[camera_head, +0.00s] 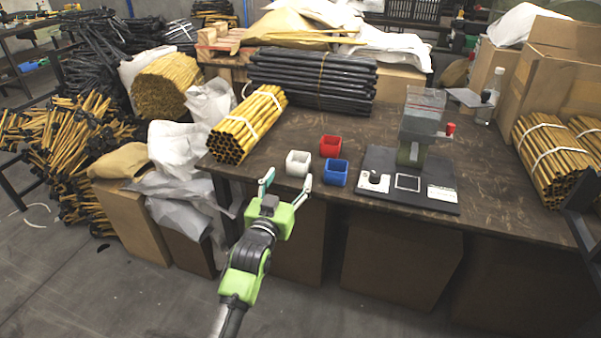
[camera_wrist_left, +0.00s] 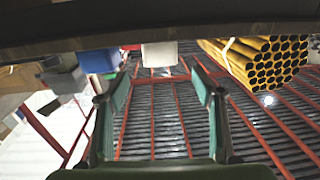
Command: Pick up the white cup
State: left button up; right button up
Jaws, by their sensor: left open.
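The white cup (camera_head: 298,163) is a small square open-topped cup near the front edge of the table. My left gripper (camera_head: 287,181) is open and empty just in front of it, with the two fingers spread at the table edge. In the left wrist view, the white cup (camera_wrist_left: 159,55) shows beyond and between the open fingertips (camera_wrist_left: 160,82), apart from both. My right gripper is not in view.
A red cup (camera_head: 330,146) and a blue cup (camera_head: 335,173) stand close to the right of the white cup. A bundle of yellow tubes (camera_head: 247,124) lies to its left. A press (camera_head: 418,135) stands on a black base (camera_head: 410,180) farther right.

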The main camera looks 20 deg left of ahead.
aim_at(296, 165)
pick_arm(q)
jog(key=w, duration=0.5)
jog(key=shift+b, duration=0.35)
jog(key=w+b, duration=0.1)
jog(key=w, duration=0.2)
jog(key=shift+w+a, duration=0.15)
jog(key=shift+w, duration=0.85)
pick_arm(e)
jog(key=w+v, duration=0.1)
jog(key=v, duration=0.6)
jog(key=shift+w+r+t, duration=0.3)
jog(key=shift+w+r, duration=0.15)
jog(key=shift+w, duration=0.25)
pick_arm(q)
jog(key=c, duration=1.1)
